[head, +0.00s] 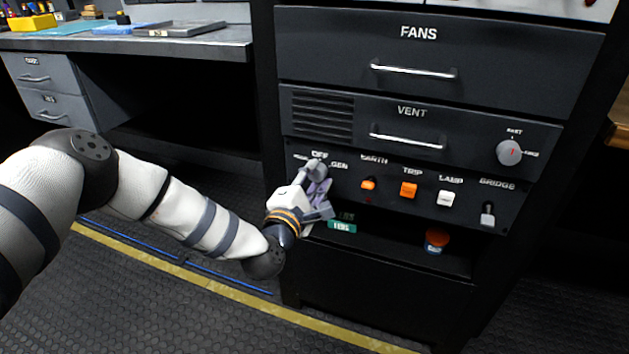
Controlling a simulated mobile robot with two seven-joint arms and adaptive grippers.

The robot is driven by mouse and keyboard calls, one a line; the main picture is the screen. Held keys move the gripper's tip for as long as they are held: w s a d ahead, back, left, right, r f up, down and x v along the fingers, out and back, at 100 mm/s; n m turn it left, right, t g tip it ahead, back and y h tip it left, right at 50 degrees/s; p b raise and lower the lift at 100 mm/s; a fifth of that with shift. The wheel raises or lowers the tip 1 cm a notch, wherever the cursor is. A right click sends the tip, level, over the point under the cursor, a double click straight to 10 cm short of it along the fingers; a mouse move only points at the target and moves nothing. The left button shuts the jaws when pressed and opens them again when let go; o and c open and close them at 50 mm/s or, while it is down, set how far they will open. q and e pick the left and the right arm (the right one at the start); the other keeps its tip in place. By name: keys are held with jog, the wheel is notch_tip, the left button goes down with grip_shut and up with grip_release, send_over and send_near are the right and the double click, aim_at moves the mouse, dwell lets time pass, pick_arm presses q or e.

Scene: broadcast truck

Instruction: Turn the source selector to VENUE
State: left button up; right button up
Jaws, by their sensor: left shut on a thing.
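The source selector (317,168) is a grey knob at the left end of the lower control panel. The labels OFF and GEN are readable above it and to its right. A small label to its left is too small to read, and I cannot make out the word VENUE. My left gripper (318,186) reaches the panel from the lower left and is shut on the selector knob, hiding part of it. The way the knob points is hard to tell. My right gripper is not in view.
Right of the selector are the orange EARTH switch (368,184), orange TRIP switch (409,190), white LAMP switch (446,198) and BRIDGE lever (487,213). Another knob (510,152) sits beside the VENT drawer (470,133).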

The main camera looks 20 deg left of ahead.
pick_arm(q)
jog(key=shift+f+n, duration=0.1)
jog(key=shift+n, duration=0.5)
jog(key=o, duration=1.1)
jog(key=shift+o, duration=0.2)
jog(key=s, duration=1.2)
jog(key=shift+a, duration=0.15)
